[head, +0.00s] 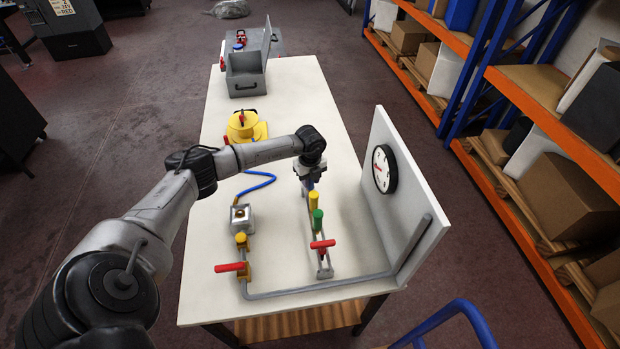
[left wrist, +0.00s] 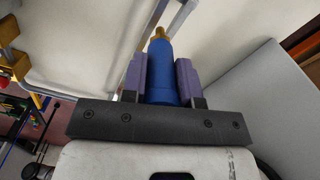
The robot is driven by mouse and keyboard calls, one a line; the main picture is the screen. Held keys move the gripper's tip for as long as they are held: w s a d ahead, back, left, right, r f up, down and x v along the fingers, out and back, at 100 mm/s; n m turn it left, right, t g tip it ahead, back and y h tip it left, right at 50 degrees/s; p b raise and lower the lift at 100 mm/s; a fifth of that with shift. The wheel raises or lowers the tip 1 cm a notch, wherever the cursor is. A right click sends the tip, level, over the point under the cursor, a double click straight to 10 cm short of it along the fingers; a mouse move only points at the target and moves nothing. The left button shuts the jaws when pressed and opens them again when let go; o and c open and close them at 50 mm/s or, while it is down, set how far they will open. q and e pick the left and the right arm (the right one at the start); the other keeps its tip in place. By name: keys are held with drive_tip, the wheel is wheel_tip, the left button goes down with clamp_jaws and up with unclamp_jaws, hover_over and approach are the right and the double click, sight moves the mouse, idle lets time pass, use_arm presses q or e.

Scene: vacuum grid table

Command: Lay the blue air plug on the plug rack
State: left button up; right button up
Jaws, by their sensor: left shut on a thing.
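The blue air plug (left wrist: 163,72) has a brass tip and sits between the purple fingers of my left gripper (left wrist: 160,80) in the left wrist view. The gripper is shut on it. In the head view my left gripper (head: 309,184) points down over the far end of a narrow grey rack (head: 319,252), which looks like the plug rack. A yellow plug (head: 313,200) and a green plug (head: 317,217) are on this rack, nearer to me than the gripper. The blue plug is mostly hidden there, and I cannot tell whether it touches the rack. My right gripper is not in view.
An upright white panel with a gauge (head: 384,169) stands right of the rack. A grey pipe (head: 320,286) with red-handled valves (head: 232,267) runs along the front. A blue hose (head: 262,184), a metal box (head: 241,217) and a yellow fixture (head: 246,127) are on the left.

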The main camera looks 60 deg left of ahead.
use_arm(q)
drive_tip(key=shift+f+b, duration=0.3)
drive_tip(key=shift+f, duration=0.25)
drive_tip(key=shift+f, duration=0.5)
drive_tip(key=o, duration=1)
wheel_tip(320, 180, up, 14)
drive_tip(key=shift+f+b, duration=0.1)
drive_tip(key=shift+b, duration=0.2)
idle(0.4)
